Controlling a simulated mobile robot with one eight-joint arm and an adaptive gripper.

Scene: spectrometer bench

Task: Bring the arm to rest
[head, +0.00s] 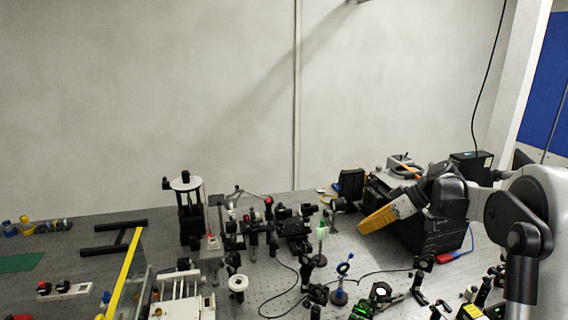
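My arm comes in from the right edge and reaches left over the bench (75,248). My gripper (414,198) is dark and small in the head view, at the left end of the arm. It is above the right part of the bench, in front of a black instrument box (432,236). A yellow, block-like piece (384,216) shows just left of the gripper, pointing down and left. I cannot tell whether it is held, part of the gripper or behind it. The finger opening cannot be made out.
Several optical mounts (292,224) crowd the middle of the bench. A tall black stand (188,212) rises left of them. A yellow-edged panel (124,275) stands at the front left. Cables (284,296) lie across the top. The space above the bench's left half is open.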

